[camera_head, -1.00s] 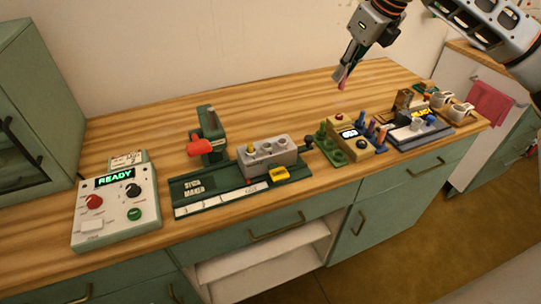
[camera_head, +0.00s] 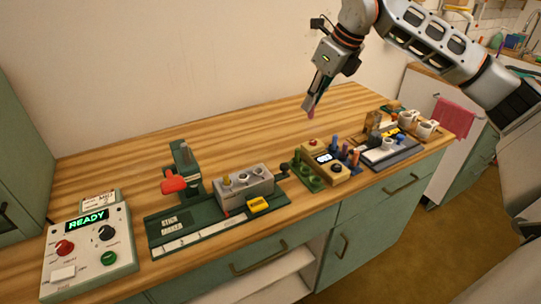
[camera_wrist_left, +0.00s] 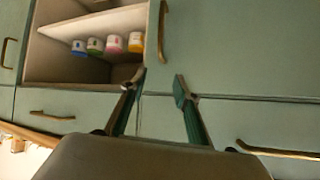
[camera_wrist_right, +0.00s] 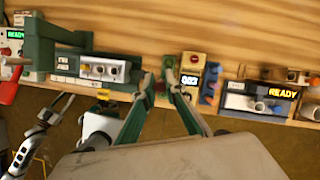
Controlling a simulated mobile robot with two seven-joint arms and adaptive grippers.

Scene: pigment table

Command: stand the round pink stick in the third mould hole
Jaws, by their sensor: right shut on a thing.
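The pink stick (camera_head: 311,112) hangs from the tips of my right gripper (camera_head: 315,98), which is shut on it above the table, behind the yellow scale. The grey mould block (camera_head: 240,194) stands on the green press base at the middle, left of the gripper. It shows three holes in a row. A yellow piece (camera_head: 226,182) stands in the leftmost hole; the rightmost hole (camera_head: 260,171) looks empty. In the right wrist view the fingers (camera_wrist_right: 161,82) reach toward the table edge; the stick is not clear there. My left gripper (camera_wrist_left: 158,84) is open and empty, facing the cabinet front.
A press with a red handle (camera_head: 174,184) stands left of the mould. A control box (camera_head: 88,255) showing READY is further left. The yellow scale (camera_head: 325,172), a green rack (camera_head: 306,180) and coloured sticks stand to the right. The table behind the mould is clear.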

